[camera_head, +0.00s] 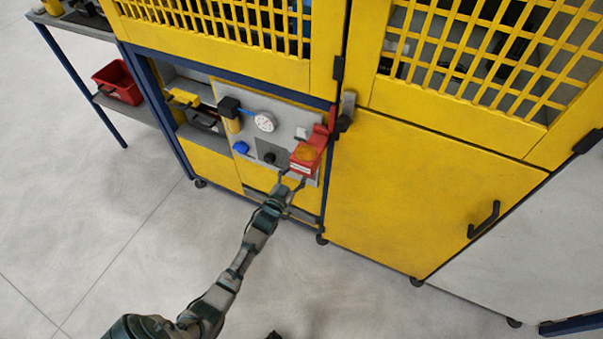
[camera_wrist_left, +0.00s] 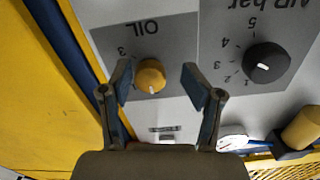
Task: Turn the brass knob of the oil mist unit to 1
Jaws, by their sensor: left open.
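The brass knob (camera_wrist_left: 150,76) sits on a grey plate marked OIL in the left wrist view, which shows the panel upside down. Its white pointer mark points toward the bottom of that picture. My left gripper (camera_head: 292,179) is open at the panel. In the left wrist view its fingertips (camera_wrist_left: 157,82) stand either side of the knob, with gaps visible. Whether they reach knob depth is unclear. In the head view I cannot make out the knob for certain. My right gripper is not in view.
A black AIR bar knob (camera_wrist_left: 266,63) is close beside the OIL plate. A red part with an orange round piece (camera_head: 308,152) juts out near my gripper. A gauge (camera_head: 265,122) and a blue knob (camera_head: 241,147) are on the panel. The floor in front is open.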

